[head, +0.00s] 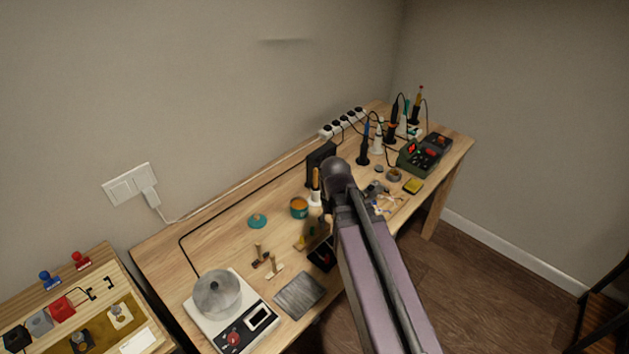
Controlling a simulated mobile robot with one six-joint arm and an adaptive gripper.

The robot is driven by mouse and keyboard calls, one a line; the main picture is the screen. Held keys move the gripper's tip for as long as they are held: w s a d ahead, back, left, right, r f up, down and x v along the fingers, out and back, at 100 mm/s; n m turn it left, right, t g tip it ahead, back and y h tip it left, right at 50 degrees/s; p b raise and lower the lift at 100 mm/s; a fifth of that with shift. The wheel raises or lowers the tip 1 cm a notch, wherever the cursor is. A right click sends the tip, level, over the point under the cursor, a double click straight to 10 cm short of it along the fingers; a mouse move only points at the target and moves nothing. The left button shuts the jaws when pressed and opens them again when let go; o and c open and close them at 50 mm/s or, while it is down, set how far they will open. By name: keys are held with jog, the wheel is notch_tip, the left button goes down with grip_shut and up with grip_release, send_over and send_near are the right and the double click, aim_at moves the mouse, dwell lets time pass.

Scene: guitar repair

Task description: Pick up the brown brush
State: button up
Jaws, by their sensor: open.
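Two small brush-like tools lie on the wooden workbench (222,241) in the head view, behind the scale. One is dark brown (261,256), and beside it lies a paler wooden one (274,266). The dark one looks like the brown brush, but both are too small to tell for certain. My arm reaches up over the bench from the bottom, to the right of these tools. My gripper does not show clearly; it seems hidden behind my own arm.
A scale with a metal pan (217,294) stands front left, beside a grey plate (300,291). An orange-topped tin (299,207) and a teal lid (257,221) lie behind. A soldering station (425,154) is far right. Bare wood lies left of the teal lid.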

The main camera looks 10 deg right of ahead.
aim_at(316, 169)
jog(key=w+r+n+p, duration=0.2)
jog(key=w+r+p, duration=0.2)
jog(key=w, duration=0.8)
jog(key=w+r+n+p, duration=0.2)
jog(key=w+r+p, duration=0.3)
jog(key=w, duration=0.7)
jog(key=shift+w+r, duration=0.2)
jog(key=shift+r, duration=0.45)
notch_tip(316, 169, down, 9)
jog(key=b, duration=0.8)
jog(key=shift+r, duration=0.2)
jog(key=shift+f, duration=0.1)
jog(key=f+b, duration=0.1)
jog(key=b, duration=0.1)
jog(key=f+b, duration=0.1)
jog(key=f, duration=0.1)
jog(key=shift+w+d+f+b, duration=0.15)
jog(key=shift+w+b, duration=0.2)
jog(key=shift+f+b, duration=0.85)
jog(key=shift+c, duration=0.2)
